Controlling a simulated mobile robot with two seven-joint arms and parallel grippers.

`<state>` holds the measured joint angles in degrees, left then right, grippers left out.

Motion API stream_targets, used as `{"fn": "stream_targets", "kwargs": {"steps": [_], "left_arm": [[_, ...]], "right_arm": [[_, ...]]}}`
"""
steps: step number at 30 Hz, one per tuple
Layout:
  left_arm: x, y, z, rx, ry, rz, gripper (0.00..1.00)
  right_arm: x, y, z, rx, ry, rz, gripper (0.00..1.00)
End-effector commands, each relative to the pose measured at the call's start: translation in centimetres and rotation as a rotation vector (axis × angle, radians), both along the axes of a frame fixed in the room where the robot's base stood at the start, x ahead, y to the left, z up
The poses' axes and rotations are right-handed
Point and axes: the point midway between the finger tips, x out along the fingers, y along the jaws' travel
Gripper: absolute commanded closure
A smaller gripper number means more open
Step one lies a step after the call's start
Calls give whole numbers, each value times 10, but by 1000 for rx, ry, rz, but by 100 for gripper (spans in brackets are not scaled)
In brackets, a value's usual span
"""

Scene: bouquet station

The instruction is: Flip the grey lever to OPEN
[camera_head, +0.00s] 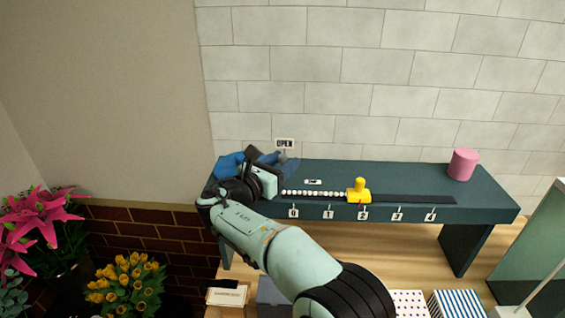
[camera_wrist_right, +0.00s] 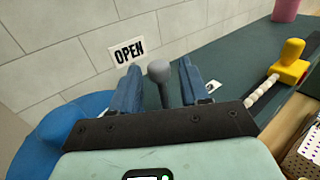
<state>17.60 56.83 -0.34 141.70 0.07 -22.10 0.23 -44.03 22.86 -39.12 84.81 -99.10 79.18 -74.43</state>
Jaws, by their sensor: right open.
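The grey lever shows in the right wrist view as a round grey knob (camera_wrist_right: 159,71) on a stem, between the two blue-grey fingers of my right gripper (camera_wrist_right: 158,88). The fingers stand apart on either side of it, and I cannot tell whether either touches it. The OPEN sign (camera_wrist_right: 129,52) is on the wall just behind the knob; it also shows in the head view (camera_head: 285,144). In the head view my right gripper (camera_head: 270,157) is over the left end of the dark teal shelf (camera_head: 330,174) and largely hides the lever. My left gripper is not in view.
A blue rounded object (camera_head: 229,165) lies by my right gripper. A yellow slider (camera_head: 358,191) with white beads sits on the numbered track to the right. A pink cylinder (camera_head: 463,164) stands at the shelf's right end. Flowers (camera_head: 126,283) stand lower left.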

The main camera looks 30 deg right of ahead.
Motion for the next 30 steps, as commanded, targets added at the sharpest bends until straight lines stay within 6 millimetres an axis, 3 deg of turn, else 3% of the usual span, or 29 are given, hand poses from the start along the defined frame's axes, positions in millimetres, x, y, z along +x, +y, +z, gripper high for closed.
{"fn": "stream_targets", "kwargs": {"steps": [10, 24, 30], "left_arm": [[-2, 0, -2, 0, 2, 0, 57], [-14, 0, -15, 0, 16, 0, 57], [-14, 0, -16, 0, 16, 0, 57]], "right_arm": [[-3, 9, 0, 2, -2, 1, 54], [-35, 101, 1, 1, 0, 3, 54], [-43, 123, 2, -1, 0, 0, 54]]}}
